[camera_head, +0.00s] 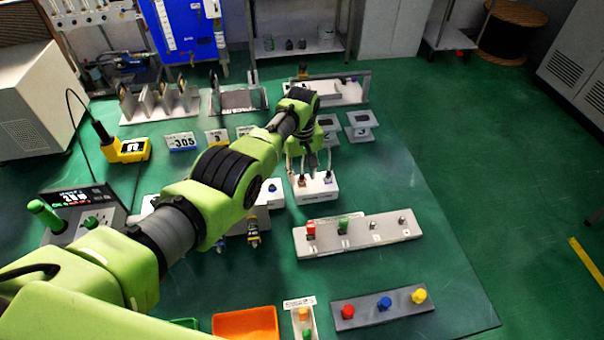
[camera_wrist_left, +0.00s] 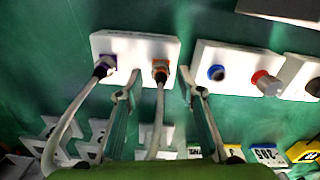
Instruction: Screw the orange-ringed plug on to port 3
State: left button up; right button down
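The orange-ringed plug (camera_wrist_left: 160,70) sits on a white box (camera_wrist_left: 135,45) in the left wrist view, its pale cable running toward the camera. A purple-ringed plug (camera_wrist_left: 105,64) is on the same box. My left gripper (camera_wrist_left: 158,82) is open, with one finger on each side of the orange-ringed plug and a visible gap to both. In the head view, the left gripper (camera_head: 311,155) is above this white box (camera_head: 318,193). A neighbouring white box (camera_wrist_left: 237,68) has a blue-ringed port (camera_wrist_left: 216,73) and a red-ringed part (camera_wrist_left: 265,82). I cannot tell which port is 3. My right gripper is not in view.
A grey block with red and green parts (camera_head: 380,235) and a bar with coloured knobs (camera_head: 382,308) stand at the front right. Grey stands (camera_head: 361,126) and number cards (camera_head: 181,142) are behind. My left arm hides part of the table's middle. Green surface at right is clear.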

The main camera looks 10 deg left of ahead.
aim_at(302, 174)
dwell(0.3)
pick_arm(q)
notch_tip(302, 174, up, 12)
dwell(0.5)
jog(key=shift+s+f, duration=0.1)
dwell(0.3)
